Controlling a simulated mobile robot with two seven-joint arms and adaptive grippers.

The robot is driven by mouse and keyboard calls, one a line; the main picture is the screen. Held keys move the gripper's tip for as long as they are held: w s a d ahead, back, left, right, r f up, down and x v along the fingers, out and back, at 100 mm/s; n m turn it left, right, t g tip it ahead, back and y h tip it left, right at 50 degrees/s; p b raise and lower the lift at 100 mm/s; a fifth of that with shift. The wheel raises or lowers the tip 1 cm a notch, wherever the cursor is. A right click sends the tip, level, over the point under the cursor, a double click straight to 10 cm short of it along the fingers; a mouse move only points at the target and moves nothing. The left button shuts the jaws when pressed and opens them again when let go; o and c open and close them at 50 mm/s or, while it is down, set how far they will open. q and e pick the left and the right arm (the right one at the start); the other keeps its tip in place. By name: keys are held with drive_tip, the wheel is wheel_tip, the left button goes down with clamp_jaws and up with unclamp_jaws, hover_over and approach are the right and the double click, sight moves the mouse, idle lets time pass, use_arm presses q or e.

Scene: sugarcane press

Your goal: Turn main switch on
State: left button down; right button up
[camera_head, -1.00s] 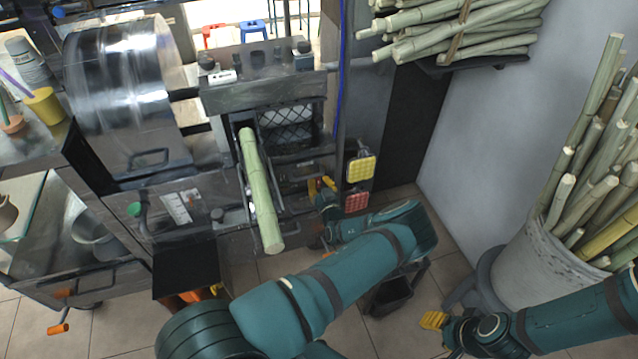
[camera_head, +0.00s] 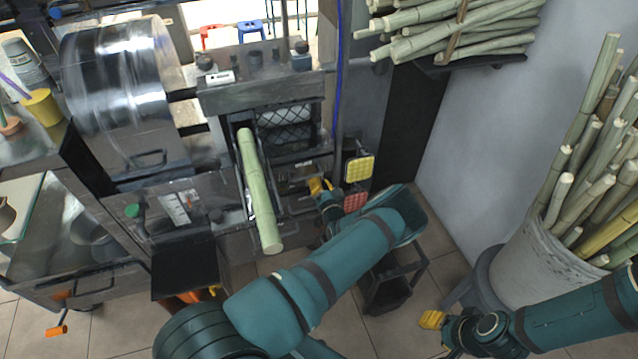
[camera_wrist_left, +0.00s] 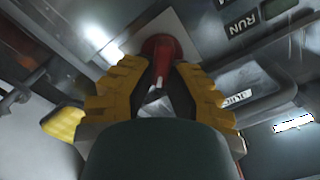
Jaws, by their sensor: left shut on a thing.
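The main switch shows as a red rotary knob (camera_wrist_left: 160,48) on a pale plate in the left wrist view. My left gripper (camera_wrist_left: 160,75) has its yellow fingers on both sides of the knob and is shut on it. In the head view, my left gripper (camera_head: 318,186) is at the front of the press (camera_head: 262,98), right of the sugarcane stalk. The knob is hidden there. A "RUN" label (camera_wrist_left: 243,24) is on the panel right of the knob. My right gripper (camera_head: 433,320) is low at the right, away from the press; its finger opening is unclear.
A green sugarcane stalk (camera_head: 258,190) slants out of the press. Yellow (camera_head: 359,169) and red (camera_head: 355,200) pads are right of my left gripper. A cane-filled bucket (camera_head: 545,265) stands at the right. A dark bin (camera_head: 388,290) is on the floor below my left arm.

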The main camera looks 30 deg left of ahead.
use_arm(q)
drive_tip(key=m, duration=0.8)
drive_tip(key=shift+w+f+m, duration=0.15)
drive_tip(key=shift+f+m, duration=0.15)
drive_tip(key=shift+m, duration=0.1)
idle(0.4)
drive_tip(key=c, duration=0.9)
unclamp_jaws()
drive_tip(key=shift+f, duration=0.1)
drive_tip(key=shift+c, duration=0.2)
drive_tip(key=v, duration=1.2)
